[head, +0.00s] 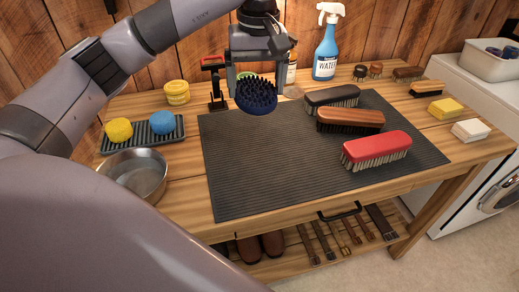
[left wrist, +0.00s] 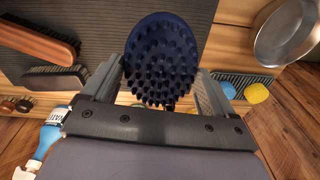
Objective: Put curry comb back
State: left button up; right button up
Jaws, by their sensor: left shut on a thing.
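The curry comb (head: 257,97) is dark blue and oval, with rubber nubs on its face. My left gripper (head: 259,74) is shut on it and holds it up over the back left part of the dark ribbed mat (head: 255,165). In the left wrist view the comb (left wrist: 160,60) sits between the two fingers of the gripper (left wrist: 158,92), nubs facing the camera. The comb hides part of the mat's back edge in the head view. My right gripper is not in view.
Black (head: 332,98), brown (head: 350,121) and red (head: 376,151) brushes lie on the mat's right half. A metal bowl (head: 134,175) and a ribbed tray (head: 143,138) with yellow and blue sponges stand left. A blue spray bottle (head: 326,50) stands behind. The mat's left and front are clear.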

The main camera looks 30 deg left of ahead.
pick_arm(q)
notch_tip(320, 180, down, 18)
jog(key=shift+r, duration=0.25)
jog(key=shift+f, duration=0.1)
jog(key=o, duration=1.2)
jog(key=r, duration=1.2)
jog(key=shift+s+d+r, duration=0.15)
jog(key=shift+d, duration=0.25)
